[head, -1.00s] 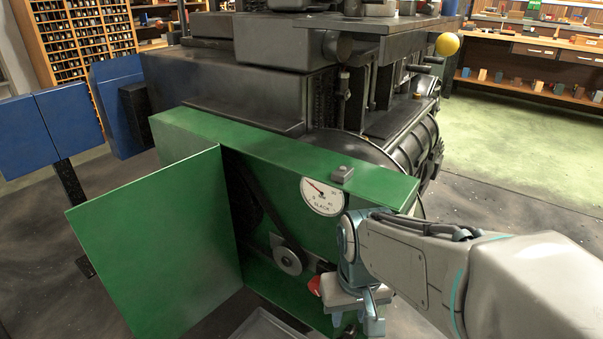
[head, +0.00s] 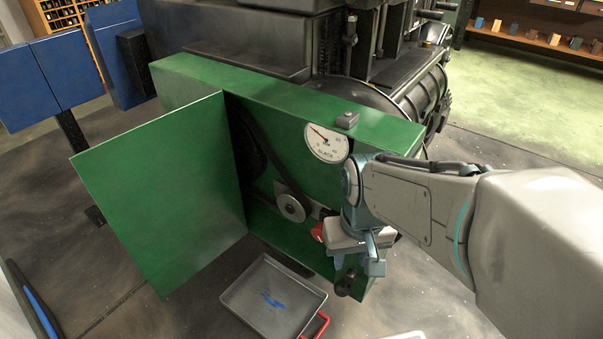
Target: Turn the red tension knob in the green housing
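The green housing (head: 330,188) stands in the middle of the head view with its door (head: 165,190) swung open to the left. The red tension knob (head: 318,231) shows low on the front, right of a grey pulley (head: 291,207) and a dark belt. My gripper (head: 330,238) is right at the knob, coming from the right. Its body covers part of the knob, and its fingertips are not clear, so I cannot tell whether they are closed on it. A white slack gauge (head: 326,143) above has its needle pointing to the upper left.
A grey tray (head: 240,296) with blue marks lies on the floor below the housing, beside something red (head: 318,325). A black knob (head: 346,282) is at the housing's lower right. Dark machinery stands behind. Blue panels (head: 70,63) stand at the left.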

